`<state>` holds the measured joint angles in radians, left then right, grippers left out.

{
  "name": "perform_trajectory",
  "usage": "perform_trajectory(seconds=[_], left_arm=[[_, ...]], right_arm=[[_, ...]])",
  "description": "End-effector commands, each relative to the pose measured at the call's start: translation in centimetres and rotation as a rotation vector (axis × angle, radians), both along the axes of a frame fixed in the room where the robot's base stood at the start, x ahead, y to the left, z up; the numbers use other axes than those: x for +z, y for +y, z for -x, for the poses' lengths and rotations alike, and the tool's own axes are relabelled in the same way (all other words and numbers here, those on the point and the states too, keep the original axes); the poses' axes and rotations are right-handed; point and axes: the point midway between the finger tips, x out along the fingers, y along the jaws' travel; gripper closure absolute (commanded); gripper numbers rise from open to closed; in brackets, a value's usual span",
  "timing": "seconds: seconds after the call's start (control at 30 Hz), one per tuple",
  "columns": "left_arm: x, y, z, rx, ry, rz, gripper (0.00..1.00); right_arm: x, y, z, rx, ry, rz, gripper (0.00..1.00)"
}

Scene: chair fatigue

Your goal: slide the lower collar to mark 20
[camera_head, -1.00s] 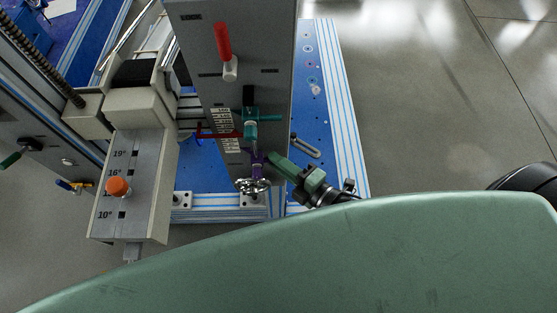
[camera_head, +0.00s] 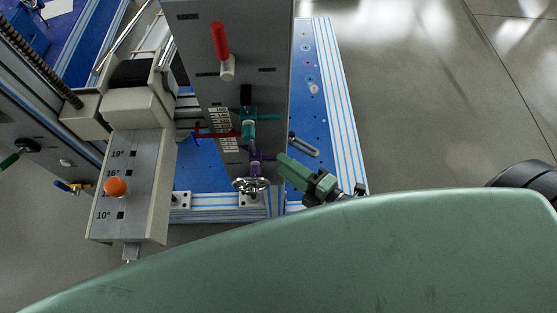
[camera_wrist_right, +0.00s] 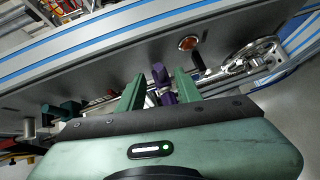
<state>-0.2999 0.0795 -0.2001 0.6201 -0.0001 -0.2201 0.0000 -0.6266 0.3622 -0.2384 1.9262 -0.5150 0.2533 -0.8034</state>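The purple collar (camera_head: 256,165) sits on the upright rod just above the handwheel (camera_head: 251,185), below the teal collar (camera_head: 248,127). My right gripper (camera_head: 281,157) is just right of the purple collar. In the right wrist view, its two green fingers are apart, with the purple collar (camera_wrist_right: 162,77) showing in the gap between and beyond them. No contact is visible. My left gripper is out of view.
A grey panel carries a red-handled pin (camera_head: 221,40) above the collars. An orange knob (camera_head: 116,187) sits on the angle block at left. A blue base plate (camera_head: 311,100) with a slotted bracket (camera_head: 304,145) lies to the right. Open floor is beyond it.

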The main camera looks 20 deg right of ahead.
Motion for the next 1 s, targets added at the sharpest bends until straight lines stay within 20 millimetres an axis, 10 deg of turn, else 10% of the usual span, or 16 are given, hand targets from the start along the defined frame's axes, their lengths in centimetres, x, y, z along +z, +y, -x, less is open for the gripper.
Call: perform_trajectory(seconds=[0.3, 1.0], left_arm=[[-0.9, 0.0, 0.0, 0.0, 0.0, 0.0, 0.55], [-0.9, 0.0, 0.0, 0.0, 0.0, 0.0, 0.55]], right_arm=[[0.5, -2.1, 3.6, -0.001, 0.001, 0.001, 0.66], [-0.3, -2.6, 3.8, -0.015, 0.024, -0.007, 0.66]])
